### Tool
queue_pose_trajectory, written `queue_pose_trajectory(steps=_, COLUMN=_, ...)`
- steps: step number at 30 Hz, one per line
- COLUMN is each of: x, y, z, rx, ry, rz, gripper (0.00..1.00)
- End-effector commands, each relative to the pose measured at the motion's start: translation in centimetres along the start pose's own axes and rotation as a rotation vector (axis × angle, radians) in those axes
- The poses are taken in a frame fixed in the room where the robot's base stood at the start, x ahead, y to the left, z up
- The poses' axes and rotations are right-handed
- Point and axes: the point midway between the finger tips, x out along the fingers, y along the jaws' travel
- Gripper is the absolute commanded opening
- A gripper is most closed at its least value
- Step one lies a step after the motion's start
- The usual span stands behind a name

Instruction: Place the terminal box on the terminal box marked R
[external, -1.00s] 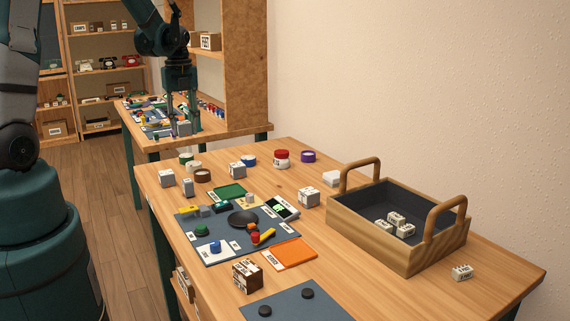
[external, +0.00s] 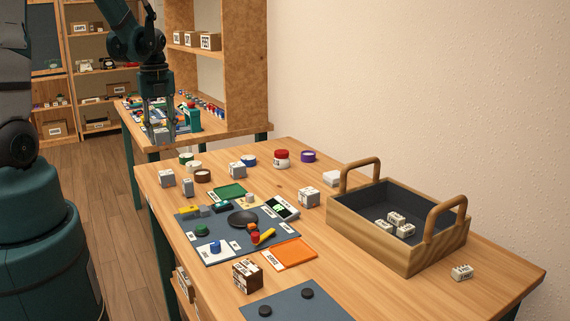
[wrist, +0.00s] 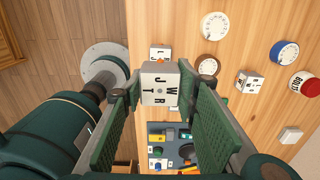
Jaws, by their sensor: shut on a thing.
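My gripper (external: 160,122) is shut on a pale grey terminal box (external: 162,136).
Round dials and lidded pots, including a red one (external: 281,158), stand along the back. A dark mat (external: 215,252) with small parts lies at front left. A wooden tray (external: 395,262) with tall handles holds several small blocks at right. A brown box (external: 247,276) stands at the front.

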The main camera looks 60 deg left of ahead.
Motion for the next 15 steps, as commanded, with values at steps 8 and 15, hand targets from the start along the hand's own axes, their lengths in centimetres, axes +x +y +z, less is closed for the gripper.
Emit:
queue_pose_trajectory(steps=8, x=2.0, y=-0.1, z=0.0, rx=0.000, ry=0.000, rz=0.000, gripper=0.17)
queue_pose_trajectory(steps=15, x=4.7, y=-0.1, z=0.0, rx=0.000, ry=0.000, rz=0.000, gripper=0.17)
